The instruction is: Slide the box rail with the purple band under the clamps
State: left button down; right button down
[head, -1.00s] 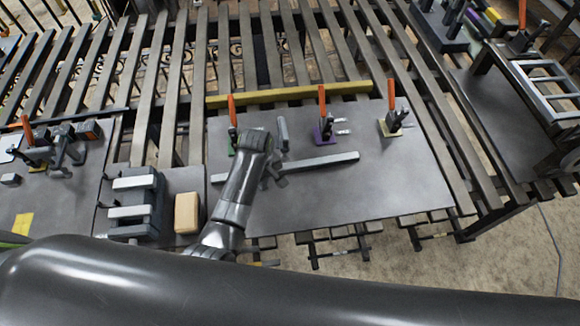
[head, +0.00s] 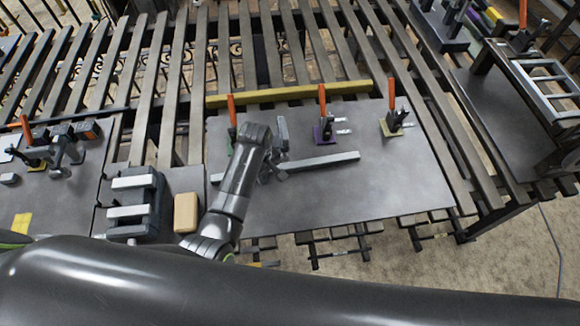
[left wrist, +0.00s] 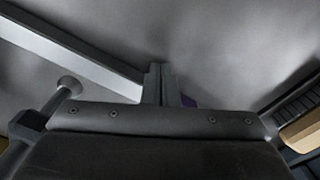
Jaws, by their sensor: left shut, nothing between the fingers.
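A long pale-grey box rail (head: 320,161) lies flat on the dark plate (head: 350,195), its left part hidden behind my left arm. Its side shows large in the left wrist view (left wrist: 75,52). My left gripper (left wrist: 158,85) is shut and empty, apart from the rail's visible length. Three orange-handled clamps stand behind the rail: one with a green base (head: 232,115), partly hidden, one purple (head: 323,122) and one yellow (head: 394,118). My right gripper is not in view.
A yellow bar (head: 290,94) runs along the back of the plate. A tan block (head: 186,212) and a dark fixture with pale bars (head: 135,200) stand at the left. The plate's right front is clear.

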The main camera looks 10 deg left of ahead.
pick_arm(q)
jog(key=shift+w+a+b, duration=0.25)
jog(key=shift+w+b, duration=0.05)
jog(key=shift+w, duration=0.5)
jog(key=shift+w+a+b, duration=0.2)
jog(key=shift+w+b, duration=0.1)
jog(key=shift+w, duration=0.45)
jog(key=shift+s, duration=0.1)
jog(key=shift+s+d+r+p, duration=0.2)
jog(key=shift+s+p, duration=0.3)
jog(key=shift+p, duration=0.25)
jog(key=shift+s+d+f+p, duration=0.1)
jog(key=shift+s+d+p, duration=0.1)
jog(key=shift+s+p, duration=0.4)
jog(key=shift+r+p, duration=0.4)
jog(key=shift+r, duration=1.05)
notch_tip(320, 180, up, 5)
